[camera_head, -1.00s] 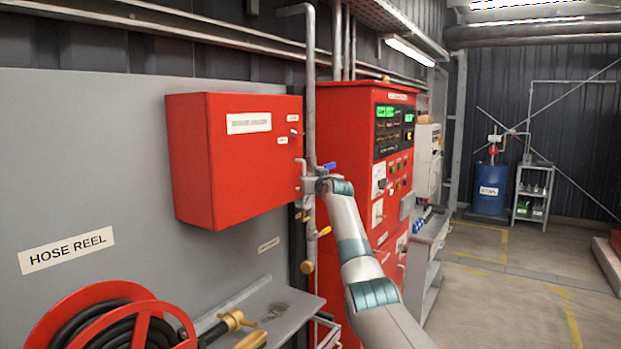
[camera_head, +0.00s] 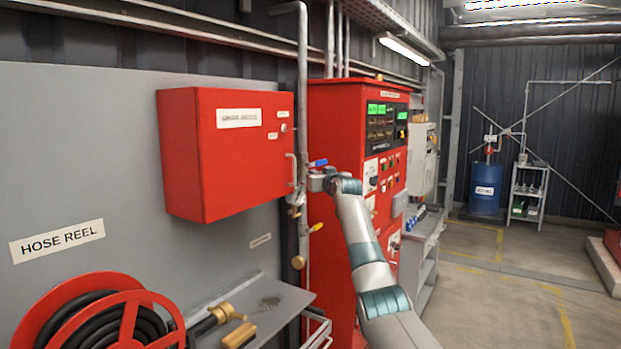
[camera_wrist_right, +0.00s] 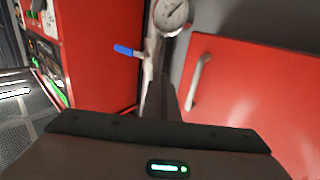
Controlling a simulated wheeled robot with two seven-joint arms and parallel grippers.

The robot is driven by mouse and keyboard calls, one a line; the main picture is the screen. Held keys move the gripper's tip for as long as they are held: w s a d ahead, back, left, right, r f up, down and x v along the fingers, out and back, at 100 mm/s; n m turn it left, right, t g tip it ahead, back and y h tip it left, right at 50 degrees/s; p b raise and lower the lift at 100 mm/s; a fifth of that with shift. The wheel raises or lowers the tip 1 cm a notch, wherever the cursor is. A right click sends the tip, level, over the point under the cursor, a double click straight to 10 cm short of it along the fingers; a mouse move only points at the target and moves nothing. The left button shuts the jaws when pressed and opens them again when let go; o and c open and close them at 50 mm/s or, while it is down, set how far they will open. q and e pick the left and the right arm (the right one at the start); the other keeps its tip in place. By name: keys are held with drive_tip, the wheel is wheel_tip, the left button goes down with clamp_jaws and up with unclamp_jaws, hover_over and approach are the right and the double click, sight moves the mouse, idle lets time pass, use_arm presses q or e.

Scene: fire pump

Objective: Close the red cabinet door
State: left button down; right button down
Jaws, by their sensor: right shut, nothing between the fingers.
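The red cabinet (camera_head: 178,155) hangs on the grey panel at the left of the head view. Its door (camera_head: 235,165) looks flush with the box, and I see no gap along its edges. A pale handle (camera_head: 290,168) sits near the door's right edge; it also shows in the wrist view (camera_wrist_right: 197,84), on the red door (camera_wrist_right: 260,85). My left gripper is out of view.
A vertical pipe (camera_head: 303,90) with a blue-levered valve (camera_head: 318,163) runs close to the gripper; a gauge (camera_wrist_right: 171,14) shows in the wrist view. A red control cabinet (camera_head: 335,130) stands behind. A hose reel (camera_head: 100,320) and grey shelf (camera_head: 265,305) lie below. Floor at right is clear.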

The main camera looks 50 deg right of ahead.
drive_tip(key=s+d+b, duration=0.1)
drive_tip(key=s+b, duration=0.2)
drive_tip(key=s, duration=0.4)
drive_tip(key=shift+s, duration=0.3)
idle(0.3)
